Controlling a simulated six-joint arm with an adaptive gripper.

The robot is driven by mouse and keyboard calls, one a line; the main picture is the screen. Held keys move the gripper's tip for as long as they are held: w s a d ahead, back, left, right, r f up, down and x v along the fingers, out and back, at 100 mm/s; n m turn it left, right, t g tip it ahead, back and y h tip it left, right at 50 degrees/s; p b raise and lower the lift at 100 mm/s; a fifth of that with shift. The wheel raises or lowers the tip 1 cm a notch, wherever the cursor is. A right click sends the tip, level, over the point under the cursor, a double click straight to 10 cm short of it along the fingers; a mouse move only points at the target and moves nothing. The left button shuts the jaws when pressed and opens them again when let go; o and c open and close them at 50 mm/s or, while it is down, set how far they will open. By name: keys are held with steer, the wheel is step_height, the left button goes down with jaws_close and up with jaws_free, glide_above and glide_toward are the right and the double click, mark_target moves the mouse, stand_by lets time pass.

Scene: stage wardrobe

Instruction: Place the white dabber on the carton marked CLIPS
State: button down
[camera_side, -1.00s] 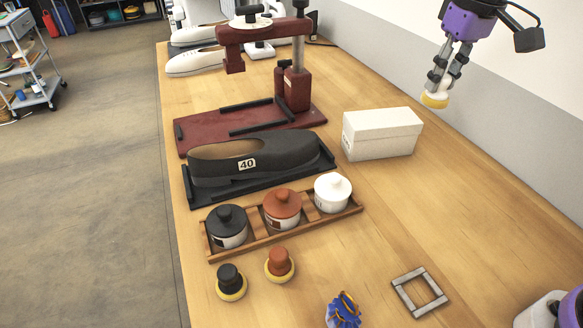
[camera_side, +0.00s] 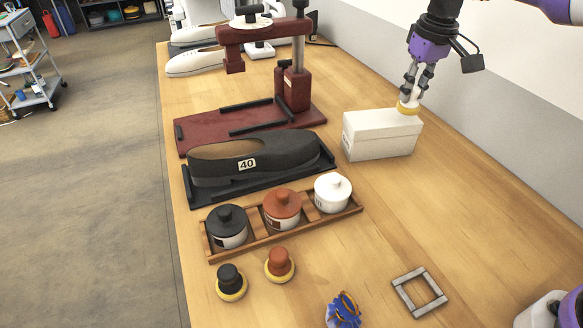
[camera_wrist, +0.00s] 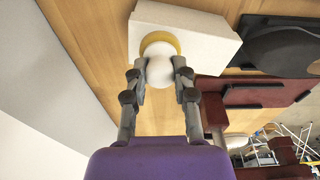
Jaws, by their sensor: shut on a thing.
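My gripper (camera_side: 410,92) is shut on the white dabber, which has a pale yellow pad (camera_side: 408,107) facing down. In the wrist view the dabber's white knob (camera_wrist: 160,70) sits between the two fingers. The white carton (camera_side: 378,140) stands on the bench, and in the side view the dabber overlaps the rear right part of its top. In the wrist view the carton (camera_wrist: 210,38) lies behind the dabber. I cannot tell whether the pad touches the lid. No marking on the carton is legible.
A dark shoe marked 40 (camera_side: 250,163) lies on a black tray left of the carton. A wooden rack (camera_side: 290,236) holds black, brown and white jars. Black (camera_side: 229,282) and brown (camera_side: 280,264) dabbers stand in front. A red press (camera_side: 292,88) stands behind. Bench right of the carton is clear.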

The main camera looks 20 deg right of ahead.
mark_target(413, 104)
steer(key=shift+f, duration=1.25)
steer(key=shift+f, duration=0.1)
steer(key=c, duration=0.7)
jaws_free()
steer(key=shift+f, duration=0.1)
steer(key=s+a+r+t, duration=0.1)
steer(key=s+r, duration=0.2)
steer(key=r, duration=0.5)
steer(key=s+r, duration=0.3)
steer(key=r, duration=0.4)
steer(key=s+f+t, duration=0.1)
steer(key=s+f, duration=0.2)
steer(key=s, duration=0.3)
steer(key=s+a+f+t, duration=0.1)
steer(key=s+f, duration=0.1)
steer(key=s, duration=0.3)
steer(key=s+a+f+t, duration=0.1)
steer(key=s+f, duration=0.2)
steer(key=s, duration=0.3)
steer(key=shift+s+f, duration=0.3)
steer(key=shift+f, duration=0.05)
